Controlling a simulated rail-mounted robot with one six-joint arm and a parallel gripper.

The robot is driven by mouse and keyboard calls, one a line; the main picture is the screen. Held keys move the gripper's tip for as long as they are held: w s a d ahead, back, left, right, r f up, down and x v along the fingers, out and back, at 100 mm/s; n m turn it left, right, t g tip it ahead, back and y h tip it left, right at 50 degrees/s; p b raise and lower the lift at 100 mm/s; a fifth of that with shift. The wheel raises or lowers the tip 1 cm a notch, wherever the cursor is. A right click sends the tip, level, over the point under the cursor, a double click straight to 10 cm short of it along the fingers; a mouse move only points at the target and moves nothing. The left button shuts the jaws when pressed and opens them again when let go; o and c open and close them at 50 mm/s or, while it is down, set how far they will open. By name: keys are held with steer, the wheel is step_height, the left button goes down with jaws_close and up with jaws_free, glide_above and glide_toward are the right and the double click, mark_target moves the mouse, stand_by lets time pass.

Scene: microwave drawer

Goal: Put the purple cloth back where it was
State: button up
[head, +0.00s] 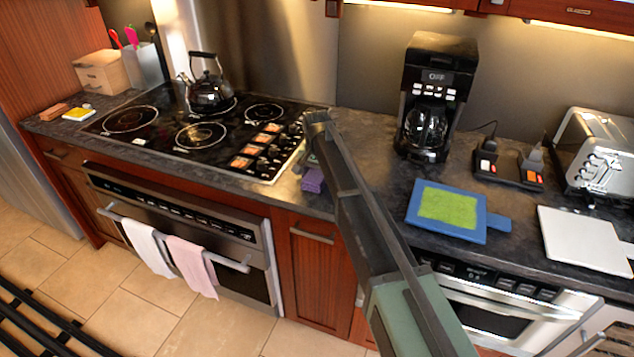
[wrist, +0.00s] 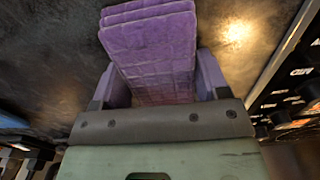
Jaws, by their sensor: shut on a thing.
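The purple cloth (head: 313,181) is at the counter's front edge, just right of the cooktop in the head view. In the wrist view the folded purple cloth (wrist: 150,45) fills the space between the two fingers and extends past them. My gripper (head: 312,166) reaches down to the cloth; its fingers are mostly hidden behind my arm in the head view. In the wrist view my gripper (wrist: 160,82) is shut on the cloth, with a finger against each side. I cannot tell whether the cloth touches the counter.
The black cooktop (head: 200,128) with a kettle (head: 210,92) lies left. A coffee maker (head: 436,95) stands behind, and a blue board with a green cloth (head: 448,206) lies right. Bare dark counter (head: 375,150) lies between cooktop and board. Two towels (head: 190,265) hang on the oven handle.

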mark_target(317, 172)
steer(key=shift+f, duration=0.15)
steer(key=o, duration=1)
steer(key=shift+o, duration=0.2)
step_height(317, 172, up, 13)
steer(key=p, duration=1.2)
steer(key=shift+f, duration=0.15)
